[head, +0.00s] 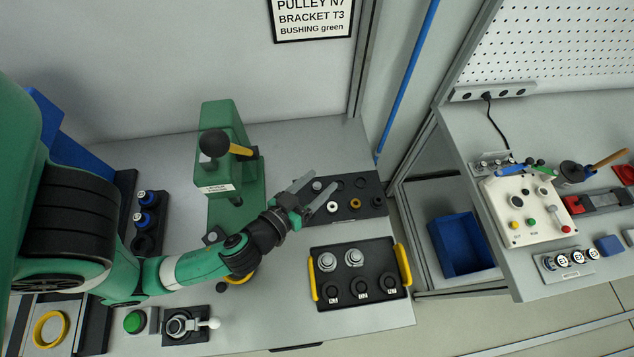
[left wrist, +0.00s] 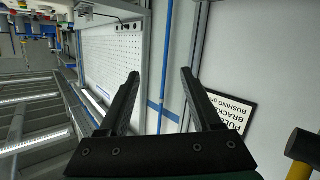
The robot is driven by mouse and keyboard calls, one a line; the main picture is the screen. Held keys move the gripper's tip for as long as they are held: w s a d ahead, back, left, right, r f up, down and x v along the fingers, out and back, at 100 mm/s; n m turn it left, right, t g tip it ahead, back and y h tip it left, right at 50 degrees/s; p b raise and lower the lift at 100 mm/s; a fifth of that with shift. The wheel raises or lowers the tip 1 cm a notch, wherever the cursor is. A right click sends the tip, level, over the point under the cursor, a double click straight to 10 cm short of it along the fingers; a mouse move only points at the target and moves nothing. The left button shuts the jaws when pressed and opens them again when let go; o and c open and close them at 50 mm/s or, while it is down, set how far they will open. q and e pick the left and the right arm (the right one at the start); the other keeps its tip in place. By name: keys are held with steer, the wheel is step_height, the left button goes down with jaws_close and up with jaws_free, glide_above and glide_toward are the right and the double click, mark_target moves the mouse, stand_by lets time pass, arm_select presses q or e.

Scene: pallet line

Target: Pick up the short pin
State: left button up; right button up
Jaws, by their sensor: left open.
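My left gripper (head: 322,182) is open, its two fingers pointing right over the left end of a dark parts tray (head: 372,211). In the left wrist view the open jaws (left wrist: 160,76) have nothing between them. The tray holds several small round parts, among them a white ring (head: 332,207) and a brass-coloured one (head: 355,203). A small grey round part (head: 317,186) shows between the fingers in the head view; I cannot tell its height or whether it is the short pin. I cannot pick out the short pin with certainty. My right gripper is out of view.
A green lever press (head: 222,125) stands left of the gripper. A black tray with yellow handles (head: 377,303) holding silver and dark parts lies in front. A blue bin (head: 461,243) stands to the right, beside a control box (head: 521,212). The bench behind the parts tray is clear.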

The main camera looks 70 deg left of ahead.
arm_select(q)
steer(key=m+g+b, duration=0.1)
steer(key=g+b, duration=0.1)
steer(key=b, duration=0.1)
glide_toward(316, 186)
steer(key=v, duration=0.2)
steer(key=shift+s+r, duration=0.3)
steer(key=shift+s, duration=0.1)
steer(key=shift+r, duration=0.1)
steer(key=shift+p+x, duration=0.35)
steer(key=shift+x, duration=0.4)
steer(key=p+x, duration=0.1)
steer(key=x, duration=0.4)
steer(key=shift+d+r, duration=0.15)
steer(key=shift+w+a+f, duration=0.3)
steer(key=shift+w+f, duration=0.1)
steer(key=x, duration=0.4)
steer(key=shift+w+f, duration=0.15)
steer(key=shift+f, duration=0.05)
jaws_close()
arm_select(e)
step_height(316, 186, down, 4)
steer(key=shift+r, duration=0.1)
